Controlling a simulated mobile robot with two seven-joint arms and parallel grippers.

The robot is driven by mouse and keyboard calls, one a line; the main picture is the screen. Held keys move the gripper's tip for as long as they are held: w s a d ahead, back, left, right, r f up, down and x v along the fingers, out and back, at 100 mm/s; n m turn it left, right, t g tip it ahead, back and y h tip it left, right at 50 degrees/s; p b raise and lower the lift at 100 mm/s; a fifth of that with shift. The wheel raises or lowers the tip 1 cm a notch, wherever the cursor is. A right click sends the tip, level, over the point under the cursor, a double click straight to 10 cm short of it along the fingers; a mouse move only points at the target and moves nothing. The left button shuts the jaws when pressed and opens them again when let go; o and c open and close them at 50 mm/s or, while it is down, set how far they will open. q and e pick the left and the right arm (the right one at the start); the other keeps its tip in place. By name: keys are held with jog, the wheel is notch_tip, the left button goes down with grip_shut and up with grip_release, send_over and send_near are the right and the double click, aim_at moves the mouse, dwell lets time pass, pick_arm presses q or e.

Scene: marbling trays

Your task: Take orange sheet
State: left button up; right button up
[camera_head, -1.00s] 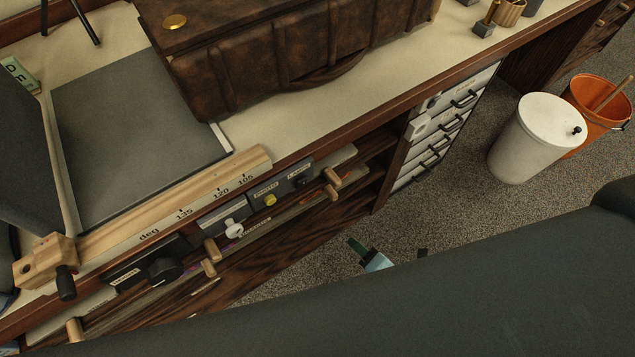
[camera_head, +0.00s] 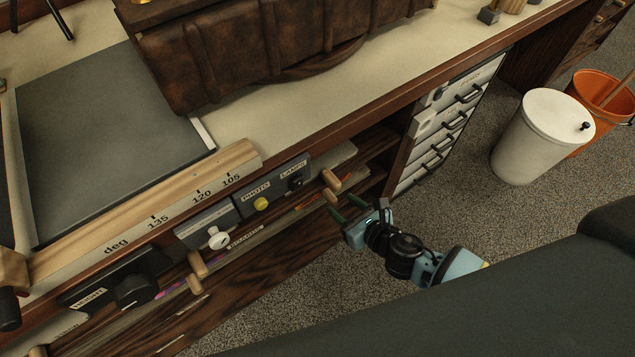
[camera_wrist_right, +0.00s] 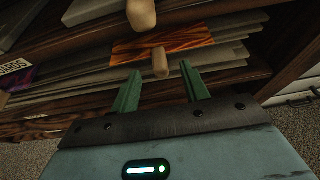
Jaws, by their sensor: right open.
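The orange sheet (camera_wrist_right: 185,41), with a dark wavy pattern, lies among stacked pale sheets on a shelf under the bench. In the head view only a thin orange edge (camera_head: 311,203) of it shows. My right gripper (camera_head: 346,207) is open in front of the shelves, its green fingers pointing at them. In the right wrist view the fingers (camera_wrist_right: 160,68) are spread below the orange sheet, and a wooden peg (camera_wrist_right: 160,63) appears between their tips. I see nothing held. My left gripper is not in view.
A second wooden peg (camera_wrist_right: 141,14) stands above, in front of the shelf. Control boxes with knobs (camera_head: 261,204) hang under the bench edge. A white drawer unit (camera_head: 446,122) stands to the right. A white bin (camera_head: 541,140) and an orange bucket (camera_head: 603,100) stand on the carpet.

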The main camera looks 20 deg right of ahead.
aim_at(334, 199)
jog(key=shift+b+x, duration=0.75)
jog(key=shift+x, duration=1.85)
jog(key=shift+a, duration=0.1)
jog(key=shift+c, duration=0.3)
grip_shut()
